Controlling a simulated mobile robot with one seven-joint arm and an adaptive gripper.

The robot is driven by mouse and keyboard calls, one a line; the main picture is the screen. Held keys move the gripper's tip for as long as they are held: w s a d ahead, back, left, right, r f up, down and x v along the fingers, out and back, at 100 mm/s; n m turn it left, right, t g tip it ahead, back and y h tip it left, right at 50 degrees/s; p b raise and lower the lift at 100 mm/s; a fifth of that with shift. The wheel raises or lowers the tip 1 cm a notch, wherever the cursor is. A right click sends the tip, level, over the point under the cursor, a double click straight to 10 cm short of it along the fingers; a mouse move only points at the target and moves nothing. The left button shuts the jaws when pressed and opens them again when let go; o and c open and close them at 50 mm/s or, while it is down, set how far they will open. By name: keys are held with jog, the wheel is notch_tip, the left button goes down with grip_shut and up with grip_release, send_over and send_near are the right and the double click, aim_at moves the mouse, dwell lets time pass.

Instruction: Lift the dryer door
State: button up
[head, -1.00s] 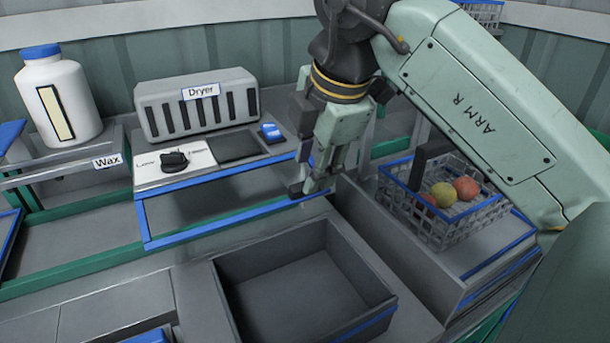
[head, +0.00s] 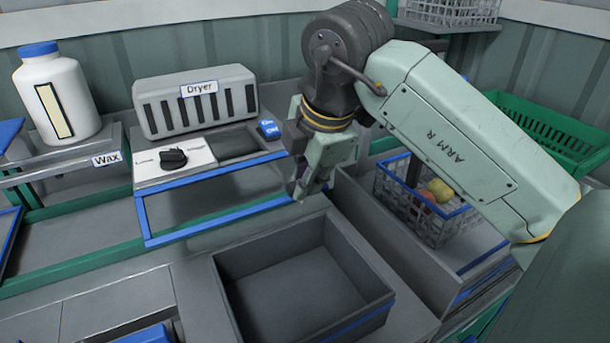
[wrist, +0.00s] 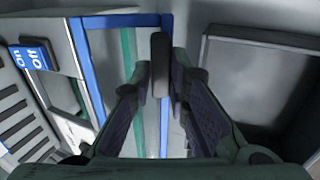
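The dryer (head: 197,100) is a grey slotted box at the back with a sign reading "Dryer". In front of it is the dryer door, a clear panel in a blue frame (head: 190,236), low and roughly flat. My gripper (head: 308,190) is at the door's right end, pointing down. In the wrist view, my two fingers (wrist: 160,88) are apart, one on each side of a short grey bar (wrist: 160,62) at the blue frame. The bar looks like the door's handle. I see gaps beside it, though finger contact is hard to judge.
A control panel with a black knob (head: 174,158) and a blue on/off switch (head: 269,129) lies behind the door. An empty grey bin (head: 345,333) is in front. A wire basket with fruit (head: 400,200) stands right. A white wax jug (head: 75,90) is at left.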

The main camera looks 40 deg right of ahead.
grip_shut()
